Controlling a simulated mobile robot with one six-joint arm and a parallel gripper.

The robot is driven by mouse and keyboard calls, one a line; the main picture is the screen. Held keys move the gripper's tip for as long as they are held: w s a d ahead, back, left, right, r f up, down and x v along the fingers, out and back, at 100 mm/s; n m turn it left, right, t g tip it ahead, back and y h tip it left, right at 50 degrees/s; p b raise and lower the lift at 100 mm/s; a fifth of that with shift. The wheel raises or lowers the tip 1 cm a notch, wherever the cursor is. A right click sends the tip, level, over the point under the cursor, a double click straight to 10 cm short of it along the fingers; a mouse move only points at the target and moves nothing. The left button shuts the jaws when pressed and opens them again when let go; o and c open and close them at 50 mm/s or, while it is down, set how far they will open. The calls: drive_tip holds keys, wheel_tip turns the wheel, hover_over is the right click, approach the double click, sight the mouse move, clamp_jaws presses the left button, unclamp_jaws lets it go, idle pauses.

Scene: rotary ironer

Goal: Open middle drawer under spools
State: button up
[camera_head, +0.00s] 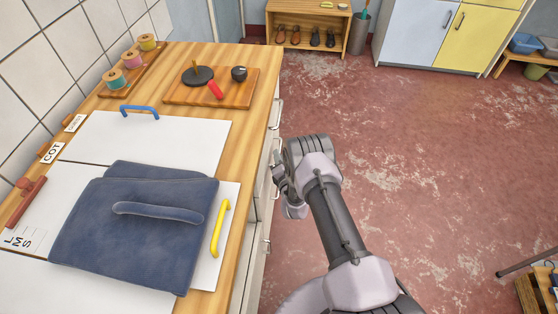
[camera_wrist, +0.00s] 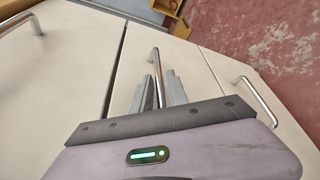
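Three thread spools, yellow (camera_head: 148,42), pink (camera_head: 133,58) and teal (camera_head: 115,79), stand on a wooden strip at the back left of the counter. Below the counter is a pale front with metal handles, seen steeply from above. In the wrist view, a pale middle panel (camera_wrist: 187,62) carries a bar handle (camera_wrist: 155,58) between two neighbouring panels. My gripper (camera_wrist: 161,82) has its fingers on either side of this handle, with the bar filling the narrow gap; it appears shut on it. In the head view, my gripper (camera_head: 279,174) is beside the cabinet front, partly hidden.
A board (camera_head: 238,97) with small tools, white panels with blue (camera_head: 139,110) and yellow (camera_head: 220,228) handles and a folded blue cloth (camera_head: 90,235) lie on the counter. A shoe shelf (camera_head: 338,22) stands at the back.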

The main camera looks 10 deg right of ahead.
drive_tip(key=shift+w, duration=0.3)
clamp_jaws()
idle(1.3)
